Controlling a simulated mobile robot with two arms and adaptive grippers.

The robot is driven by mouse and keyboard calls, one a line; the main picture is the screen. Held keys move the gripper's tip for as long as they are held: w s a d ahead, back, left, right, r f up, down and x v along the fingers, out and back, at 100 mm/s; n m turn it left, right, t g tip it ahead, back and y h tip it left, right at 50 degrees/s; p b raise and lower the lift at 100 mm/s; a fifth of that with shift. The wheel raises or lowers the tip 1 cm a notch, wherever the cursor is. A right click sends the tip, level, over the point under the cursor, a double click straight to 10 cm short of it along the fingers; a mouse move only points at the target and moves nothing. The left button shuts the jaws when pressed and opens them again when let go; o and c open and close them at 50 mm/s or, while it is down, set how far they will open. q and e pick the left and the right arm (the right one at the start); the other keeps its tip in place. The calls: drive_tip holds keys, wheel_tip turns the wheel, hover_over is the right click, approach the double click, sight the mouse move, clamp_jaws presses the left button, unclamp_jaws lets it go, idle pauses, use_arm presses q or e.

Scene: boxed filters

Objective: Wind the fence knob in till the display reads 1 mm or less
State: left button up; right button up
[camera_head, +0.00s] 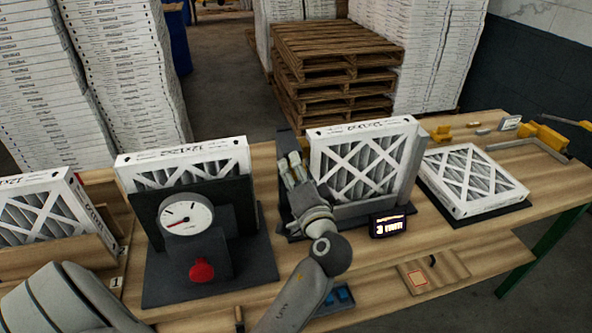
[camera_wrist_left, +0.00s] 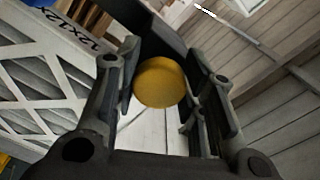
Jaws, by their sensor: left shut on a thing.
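The small dark display (camera_head: 387,225) stands at the front of the middle fixture and its lit digits look like 3 mm. A white-framed pleated filter (camera_head: 362,163) stands upright in that fixture. The round yellow fence knob (camera_wrist_left: 160,82) shows in the left wrist view between the two dark fingers. My left gripper (camera_head: 292,168) is at the left side of the fixture, shut on the knob. In the head view the gripper hides the knob. My right gripper is not in view.
A dial gauge (camera_head: 186,214) with a red knob (camera_head: 202,271) stands left of my gripper. Another filter (camera_head: 472,179) lies on a dark pad at the right. Yellow parts (camera_head: 441,133) sit at the back. Stacked pallets (camera_head: 330,65) stand behind the bench.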

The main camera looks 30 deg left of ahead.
use_arm(q)
drive_tip(key=o, duration=1)
drive_tip(key=v, duration=0.7)
drive_tip(key=shift+s+d, duration=0.2)
